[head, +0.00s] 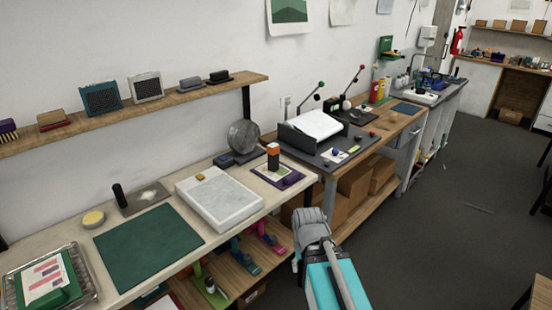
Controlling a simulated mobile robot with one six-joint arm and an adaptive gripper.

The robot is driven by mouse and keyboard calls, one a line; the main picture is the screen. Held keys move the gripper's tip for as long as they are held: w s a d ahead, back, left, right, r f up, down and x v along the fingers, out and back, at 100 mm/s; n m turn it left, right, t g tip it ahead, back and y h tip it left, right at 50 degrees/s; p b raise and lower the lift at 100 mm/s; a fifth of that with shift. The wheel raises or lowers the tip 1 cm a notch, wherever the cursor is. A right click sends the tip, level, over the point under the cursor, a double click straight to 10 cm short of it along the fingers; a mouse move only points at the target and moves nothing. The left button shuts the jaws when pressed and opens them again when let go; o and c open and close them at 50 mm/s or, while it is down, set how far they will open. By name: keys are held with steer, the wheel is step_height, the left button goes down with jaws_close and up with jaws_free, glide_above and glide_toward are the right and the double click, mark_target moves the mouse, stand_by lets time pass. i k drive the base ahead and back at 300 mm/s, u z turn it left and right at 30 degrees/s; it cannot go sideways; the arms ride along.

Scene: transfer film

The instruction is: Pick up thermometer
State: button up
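I cannot make out a thermometer for certain; objects on the benches are small at this distance. An upright orange-and-black object (273,156) stands on the near bench, but I cannot tell what it is. My teal and grey arm rises from the bottom edge in front of the bench. Its gripper fingers do not show, so I cannot tell whether they hold anything.
The near bench holds a green mat (148,240), a pale slab (221,198) and a wire tray (84,264). A dark machine (310,130) stands on the wooden bench beyond. A wall shelf (180,97) runs above. Dark floor (450,240) is open at right.

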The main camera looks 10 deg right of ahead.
mark_target(274, 150)
steer(key=u, duration=0.1)
steer(key=i, duration=0.95)
steer(key=z, duration=0.1)
